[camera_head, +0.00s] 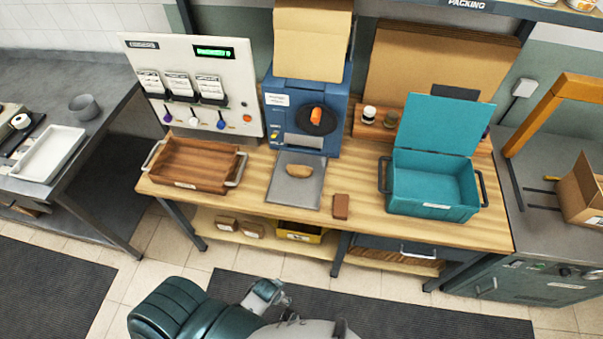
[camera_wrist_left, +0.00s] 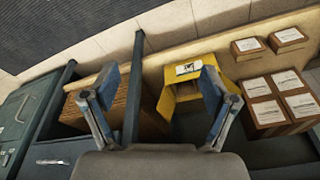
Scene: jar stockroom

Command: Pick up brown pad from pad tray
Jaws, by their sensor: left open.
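In the head view a small brown block (camera_head: 341,206) lies near the front edge of the wooden bench; I cannot tell if it is the brown pad. A tan, rounded pad-like piece (camera_head: 299,171) rests on a grey plate (camera_head: 292,193) before the blue machine. A yellow bin (camera_head: 301,232) with a white label sits on the low shelf; it also shows in the left wrist view (camera_wrist_left: 168,100), its contents unclear. No tray is clearly marked as the pad tray. My left gripper (camera_wrist_left: 160,84) is open and empty, with the bin beyond its fingers. My right gripper is not visible.
On the bench (camera_head: 255,208) stand an empty brown wooden tray (camera_head: 190,182), a blue machine (camera_head: 282,92) and an open teal box (camera_head: 428,210). Several small labelled boxes (camera_wrist_left: 278,112) sit beside the yellow bin. Bench legs (camera_wrist_left: 134,90) flank the shelf. Floor before the bench is clear.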

